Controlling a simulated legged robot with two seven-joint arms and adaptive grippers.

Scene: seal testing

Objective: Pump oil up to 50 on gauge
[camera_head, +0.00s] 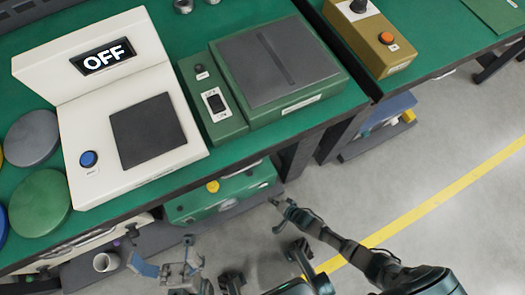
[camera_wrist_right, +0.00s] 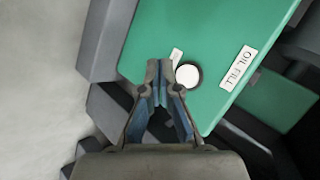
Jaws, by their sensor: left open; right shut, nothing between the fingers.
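A green oil unit (camera_head: 225,197) sits under the bench, with a yellow round cap (camera_head: 212,186) on it. My right gripper (camera_head: 277,213) is at the unit's right end. In the wrist view the right gripper (camera_wrist_right: 160,72) is shut and empty, its tips beside the white part; contact cannot be told. My left gripper (camera_head: 163,268) is open and empty below the bench. A white device (camera_head: 137,178) on the bench has a display (camera_head: 104,57) reading "OFF".
The green bench (camera_head: 350,100) holds a green device (camera_head: 285,105) with a switch (camera_head: 215,103) and a yellow box (camera_head: 370,45) with an orange button. Round discs (camera_head: 40,200) lie at left. A white cup (camera_head: 106,262) stands lower left. Open floor lies at right.

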